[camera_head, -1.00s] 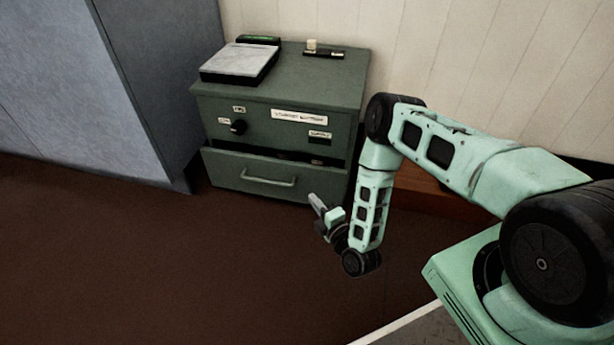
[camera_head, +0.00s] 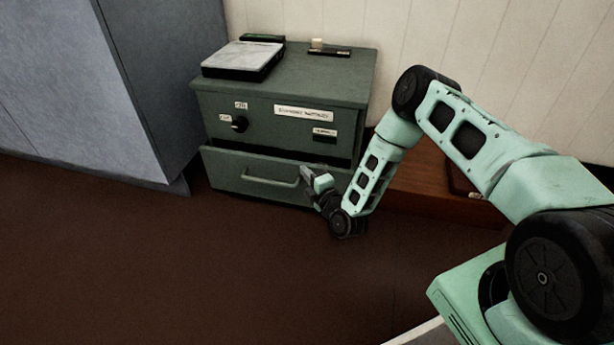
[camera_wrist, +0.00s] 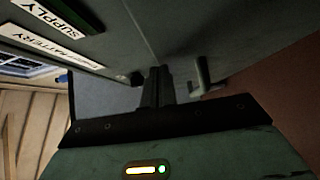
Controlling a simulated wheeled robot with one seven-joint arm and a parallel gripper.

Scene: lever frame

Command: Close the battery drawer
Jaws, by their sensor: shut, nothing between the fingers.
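The battery drawer (camera_head: 228,172) is the lower drawer of a green metal cabinet (camera_head: 215,105). Its front stands out a little from the cabinet, with a dark gap along its top, so it is partly open. Its bar handle (camera_head: 272,183) is on the front. My gripper (camera_head: 307,174) is shut and empty, at the right part of the drawer front, just right of the handle. In the wrist view the closed fingers (camera_wrist: 158,85) point at the green front, with the handle (camera_wrist: 205,76) beside them on the right. I cannot tell whether the fingertips touch the drawer.
A black knob (camera_head: 239,124) and labels sit on the upper panel. A pale-topped device (camera_head: 243,56) and a small dark item (camera_head: 328,52) lie on the cabinet top. A blue-grey locker (camera_head: 135,90) stands left, a low brown bench (camera_head: 425,190) right. The front floor is clear.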

